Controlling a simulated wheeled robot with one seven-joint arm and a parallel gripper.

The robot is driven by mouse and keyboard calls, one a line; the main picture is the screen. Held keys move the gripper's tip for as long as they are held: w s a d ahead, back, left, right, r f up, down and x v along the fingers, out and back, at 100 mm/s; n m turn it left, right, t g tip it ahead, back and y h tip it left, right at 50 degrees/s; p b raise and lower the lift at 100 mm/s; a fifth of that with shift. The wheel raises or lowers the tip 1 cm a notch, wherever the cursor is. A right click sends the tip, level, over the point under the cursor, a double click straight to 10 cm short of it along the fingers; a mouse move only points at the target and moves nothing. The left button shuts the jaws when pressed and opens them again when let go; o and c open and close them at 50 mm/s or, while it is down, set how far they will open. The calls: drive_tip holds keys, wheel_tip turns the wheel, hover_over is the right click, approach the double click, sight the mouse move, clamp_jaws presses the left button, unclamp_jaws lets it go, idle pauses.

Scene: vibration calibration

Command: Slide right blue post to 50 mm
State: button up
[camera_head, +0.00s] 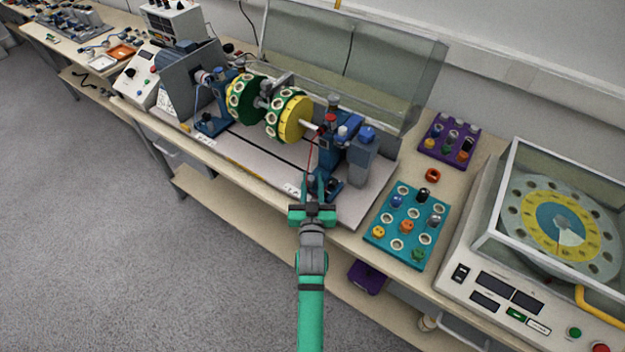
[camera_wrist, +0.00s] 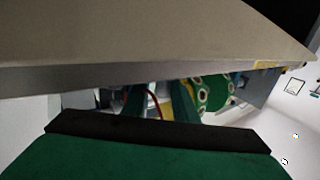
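The right blue post (camera_head: 333,154) stands on the rail bed at the right end of the rotor rig, by the end of the shaft. The left blue post (camera_head: 213,118) stands at the other end. My gripper (camera_head: 317,181) is at the front edge of the bed, low in front of the right post's foot. In the wrist view its two dark green fingers (camera_wrist: 160,103) stand apart. A red cable and grey parts show behind the gap; I see nothing clearly held. Whether the fingers touch the post's foot cannot be told. The scale marks are too small to read.
Yellow and green rotor discs (camera_head: 290,116) sit on the shaft between the posts. A clear cover (camera_head: 350,60) stands raised behind. A teal tray (camera_head: 408,226) and a purple tray (camera_head: 449,140) lie to the right, beside a balance machine (camera_head: 490,285). The floor at left is clear.

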drive_tip(key=shift+o, duration=0.5)
drive_tip(key=shift+a, duration=0.1)
drive_tip(key=shift+s, duration=0.15)
drive_tip(key=s, duration=1)
drive_tip(key=shift+s+d, duration=0.25)
drive_tip(key=s+d+g, duration=0.2)
drive_tip(key=s, duration=3.3)
drive_tip(key=shift+s+d+r+g+h, duration=0.15)
drive_tip(key=shift+s+d+g+h, duration=0.15)
drive_tip(key=shift+s, duration=0.1)
